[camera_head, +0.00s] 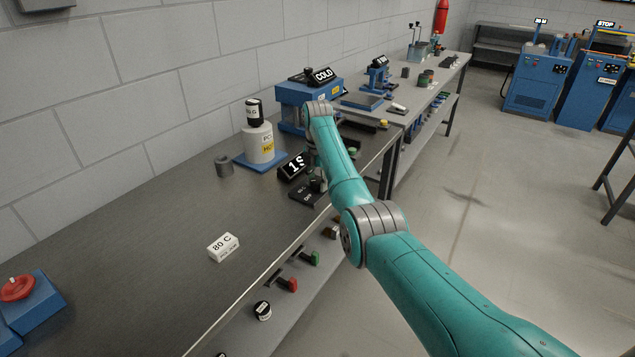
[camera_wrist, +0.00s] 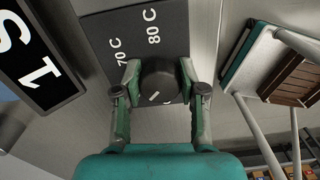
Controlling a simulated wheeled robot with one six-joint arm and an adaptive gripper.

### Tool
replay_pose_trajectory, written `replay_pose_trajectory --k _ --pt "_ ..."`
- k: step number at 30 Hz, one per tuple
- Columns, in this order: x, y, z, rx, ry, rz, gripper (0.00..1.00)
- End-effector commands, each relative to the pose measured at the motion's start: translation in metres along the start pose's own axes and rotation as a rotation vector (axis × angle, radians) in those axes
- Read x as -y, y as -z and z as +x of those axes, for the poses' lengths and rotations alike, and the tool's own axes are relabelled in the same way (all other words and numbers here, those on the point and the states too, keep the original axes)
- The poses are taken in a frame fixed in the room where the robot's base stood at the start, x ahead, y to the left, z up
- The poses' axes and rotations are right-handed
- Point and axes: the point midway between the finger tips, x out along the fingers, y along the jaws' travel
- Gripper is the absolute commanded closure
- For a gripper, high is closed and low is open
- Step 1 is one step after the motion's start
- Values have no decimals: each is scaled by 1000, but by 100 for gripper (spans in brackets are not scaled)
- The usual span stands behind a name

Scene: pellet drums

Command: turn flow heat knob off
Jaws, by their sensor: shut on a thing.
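The flow heat knob (camera_wrist: 160,82) is dark and round, with a short white mark near its lower edge in the wrist view. It sits on a dark plate (camera_wrist: 95,28) marked 70 C and 80 C; other markings are hidden by my gripper. My gripper (camera_wrist: 159,74) is shut on the knob, one finger on each side. In the head view the dark plate (camera_head: 302,196) lies near the bench's front edge, and my arm partly hides the knob and gripper there.
A black display reading 1S (camera_head: 293,166) stands beside the plate. A blue machine with a COLD sign (camera_head: 295,95) is behind. A white 80 C block (camera_head: 223,247) lies on the bench (camera_head: 140,260), with bare bench around it. A white cylinder (camera_head: 258,145) stands further back.

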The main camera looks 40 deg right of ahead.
Motion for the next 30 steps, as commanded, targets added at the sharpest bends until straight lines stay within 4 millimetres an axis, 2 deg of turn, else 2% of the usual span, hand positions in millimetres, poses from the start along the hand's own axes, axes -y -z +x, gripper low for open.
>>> replay_pose_trajectory --k 18,30 --pt "-2 0 0 1 -1 -559 94" --pt "-3 1 0 1 -1 -768 94"
